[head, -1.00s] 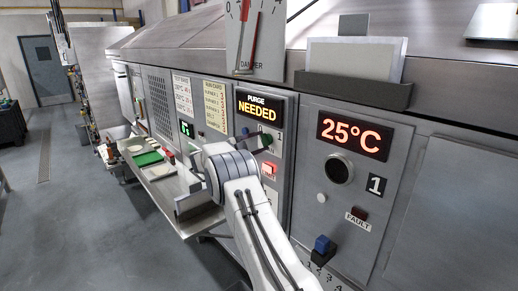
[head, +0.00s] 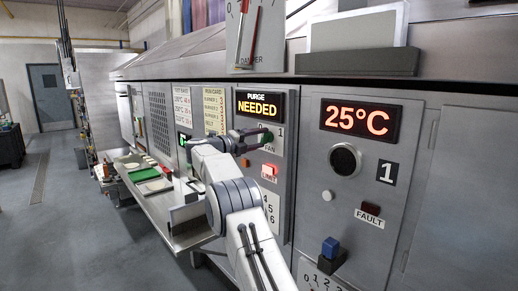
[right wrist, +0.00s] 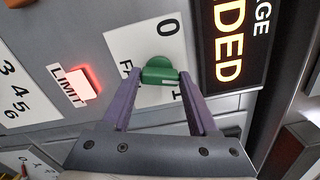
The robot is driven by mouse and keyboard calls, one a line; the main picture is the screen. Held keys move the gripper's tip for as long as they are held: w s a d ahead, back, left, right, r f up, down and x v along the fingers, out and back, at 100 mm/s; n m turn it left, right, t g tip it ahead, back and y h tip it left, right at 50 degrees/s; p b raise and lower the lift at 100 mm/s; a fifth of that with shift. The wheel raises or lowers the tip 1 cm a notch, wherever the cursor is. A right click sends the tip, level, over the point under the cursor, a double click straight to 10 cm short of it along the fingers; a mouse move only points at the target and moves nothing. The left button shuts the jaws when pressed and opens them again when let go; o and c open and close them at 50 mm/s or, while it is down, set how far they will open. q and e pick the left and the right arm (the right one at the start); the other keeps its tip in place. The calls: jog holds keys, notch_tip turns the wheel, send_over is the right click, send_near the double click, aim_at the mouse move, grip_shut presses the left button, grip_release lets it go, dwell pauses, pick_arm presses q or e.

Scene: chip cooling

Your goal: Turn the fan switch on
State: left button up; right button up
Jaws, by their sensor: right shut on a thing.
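The fan switch (head: 267,138) is a green knob on the panel below the PURGE NEEDED display, between the marks 0 and 1. It shows larger in the right wrist view (right wrist: 159,70), with a pale mark on its lower edge; I cannot tell surely which mark it points to. My right gripper (head: 262,138) is at the panel, shut on the switch. In the right wrist view its two purple fingers (right wrist: 158,80) stand on either side of the knob. My left gripper is not in view.
The lit red LIMIT lamp (head: 269,170) is just below the switch. A panel reading 25°C (head: 359,119) with a blue knob (head: 330,247) stands to the right. A metal shelf (head: 180,222) with a green board (head: 146,173) juts out at left. The floor beyond is clear.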

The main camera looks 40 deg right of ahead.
jog(key=shift+f+m+b, duration=0.2)
jog(key=shift+m+b, duration=0.85)
jog(key=shift+m, duration=0.95)
jog(key=o, duration=1.4)
jog(key=shift+r, duration=0.15)
jog(key=shift+a, duration=0.1)
